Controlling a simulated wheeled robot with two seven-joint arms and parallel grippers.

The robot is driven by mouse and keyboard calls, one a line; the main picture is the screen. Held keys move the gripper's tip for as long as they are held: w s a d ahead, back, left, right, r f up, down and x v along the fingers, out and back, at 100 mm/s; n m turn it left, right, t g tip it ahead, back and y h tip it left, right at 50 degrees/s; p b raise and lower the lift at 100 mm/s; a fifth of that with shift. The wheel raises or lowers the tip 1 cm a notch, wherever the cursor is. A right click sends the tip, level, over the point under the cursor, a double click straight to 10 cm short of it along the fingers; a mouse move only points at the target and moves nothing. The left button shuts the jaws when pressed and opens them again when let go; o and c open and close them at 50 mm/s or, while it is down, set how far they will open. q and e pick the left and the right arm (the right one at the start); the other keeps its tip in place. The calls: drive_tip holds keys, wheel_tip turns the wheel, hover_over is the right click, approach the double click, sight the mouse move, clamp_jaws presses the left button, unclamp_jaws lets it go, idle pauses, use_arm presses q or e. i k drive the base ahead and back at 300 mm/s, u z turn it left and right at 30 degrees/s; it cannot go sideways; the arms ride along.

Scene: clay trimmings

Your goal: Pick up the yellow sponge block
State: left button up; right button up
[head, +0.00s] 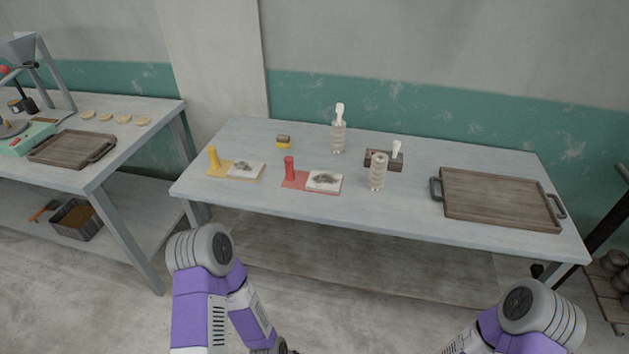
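A small block with a yellow lower part and a grey-brown top (283,141) sits near the back edge of the table (400,216), left of its middle. It is the only thing I see that fits the yellow sponge block. It stands apart from the things around it, and nothing covers it. My two arms show only in part at the bottom of the head view, in front of the table. Neither gripper is in view.
In front of the block lie a yellow board with an upright cylinder (213,157) and a red one (289,166), each with a smudged white sheet. Right of it stand ribbed bottles (338,137) (377,172) and a dark holder (384,160). A wooden tray (500,199) lies at right.

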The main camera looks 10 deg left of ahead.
sight(283, 140)
drive_tip(key=z, duration=0.25)
drive_tip(key=k, duration=0.35)
drive_tip(key=u, duration=1.3)
drive_tip(key=i, duration=0.9)
drive_tip(key=z, duration=0.35)
drive_tip(key=i, duration=0.8)
drive_tip(key=z, duration=0.7)
